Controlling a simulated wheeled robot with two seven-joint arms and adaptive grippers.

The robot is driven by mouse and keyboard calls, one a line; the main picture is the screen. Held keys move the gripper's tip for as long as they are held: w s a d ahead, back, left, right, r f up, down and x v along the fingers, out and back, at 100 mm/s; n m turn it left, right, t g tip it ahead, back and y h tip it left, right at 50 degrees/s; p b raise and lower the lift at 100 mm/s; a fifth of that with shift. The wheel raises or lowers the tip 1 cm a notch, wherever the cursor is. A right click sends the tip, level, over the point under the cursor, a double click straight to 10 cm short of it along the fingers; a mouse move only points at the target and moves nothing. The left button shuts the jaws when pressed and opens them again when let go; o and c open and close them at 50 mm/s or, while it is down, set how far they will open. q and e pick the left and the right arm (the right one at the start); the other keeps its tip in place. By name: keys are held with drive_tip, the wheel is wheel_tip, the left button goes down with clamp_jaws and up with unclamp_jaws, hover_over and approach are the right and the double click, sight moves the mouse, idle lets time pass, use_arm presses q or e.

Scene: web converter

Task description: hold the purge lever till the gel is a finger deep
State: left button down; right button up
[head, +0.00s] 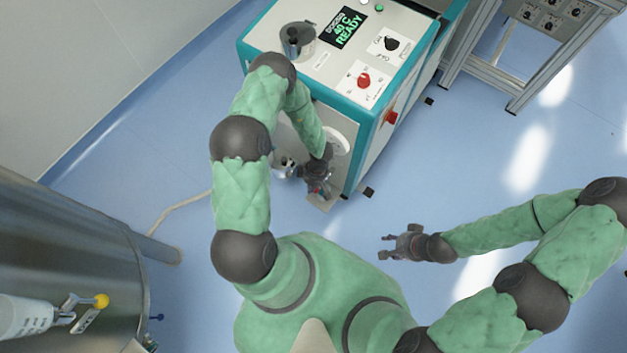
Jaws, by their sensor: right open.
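A white and teal machine (322,62) stands at the top, its display (345,28) reading "40 C READY". My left gripper (317,188) is down at the machine's front, beside a shiny metal fitting (285,168) and below a white round disc (337,141). My forearm covers part of this area, and I cannot tell whether the fingers are open or shut, or on what. I cannot make out the purge lever or any gel; they may be hidden there. My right gripper (384,247) is open and empty over the floor, well apart from the machine.
A grey cup-like vessel (297,42), a black knob (391,44) and a red knob (363,80) are on the machine's top. A red button (390,117) is on its side. A steel tank (60,250) stands at left.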

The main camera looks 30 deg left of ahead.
use_arm(q)
drive_tip(key=shift+s+r, duration=0.25)
drive_tip(key=shift+r, duration=0.55)
idle(0.5)
drive_tip(key=s+d+r+m+t+h, duration=0.1)
drive_tip(key=s+d+r+m+h, duration=0.1)
drive_tip(key=d+r+m, duration=0.3)
drive_tip(key=s+d+r+m+t+h, duration=0.1)
drive_tip(key=s+d+r+m, duration=0.3)
drive_tip(key=d+m, duration=0.5)
wheel_tip(320, 180, up, 2)
drive_tip(key=shift+s+d+m+t+h, duration=0.2)
drive_tip(key=shift+s+m+t+h, duration=0.15)
drive_tip(key=shift+h, duration=0.45)
